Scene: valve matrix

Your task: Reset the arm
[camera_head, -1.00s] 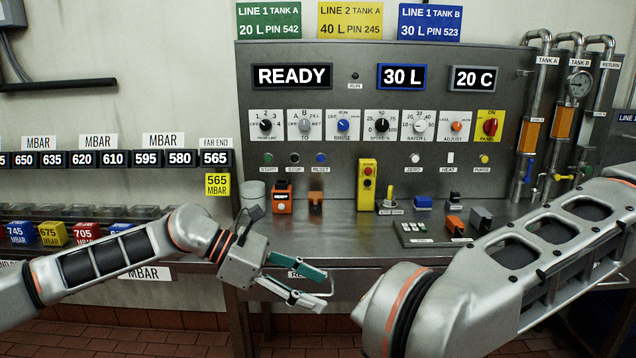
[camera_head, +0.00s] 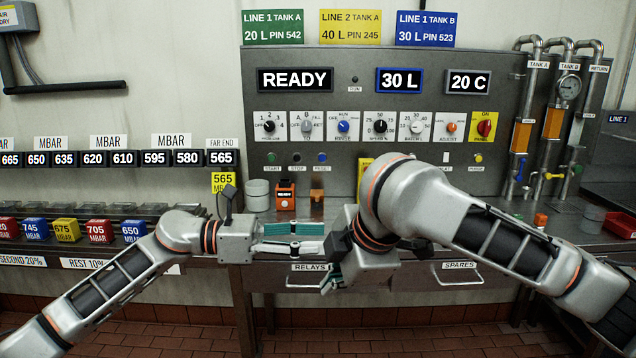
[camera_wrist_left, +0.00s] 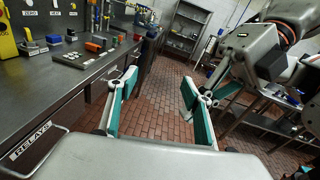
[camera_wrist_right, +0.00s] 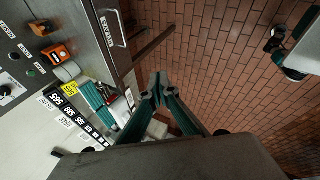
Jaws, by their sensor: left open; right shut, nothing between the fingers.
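My left gripper (camera_head: 320,239) is open and empty. It is level in front of the bench's front edge, below the panel. In the left wrist view its two teal-lined fingers (camera_wrist_left: 160,82) are spread apart with floor between them. My right gripper (camera_head: 328,284) points down and left, close to the left fingertips in the picture and lower. In the right wrist view its fingertips (camera_wrist_right: 159,80) meet with nothing between them. My right forearm covers the bench's middle and part of the panel's lower edge; I cannot tell how far apart the grippers are.
The control panel (camera_head: 375,110) reads READY, 30 L and 20 C. The steel bench (camera_head: 277,226) has drawers labelled RELAYS and SPARES (camera_head: 458,267). An orange device (camera_head: 286,196) stands on it. Coloured MBAR blocks (camera_head: 99,231) sit at the left. Brick floor below is clear.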

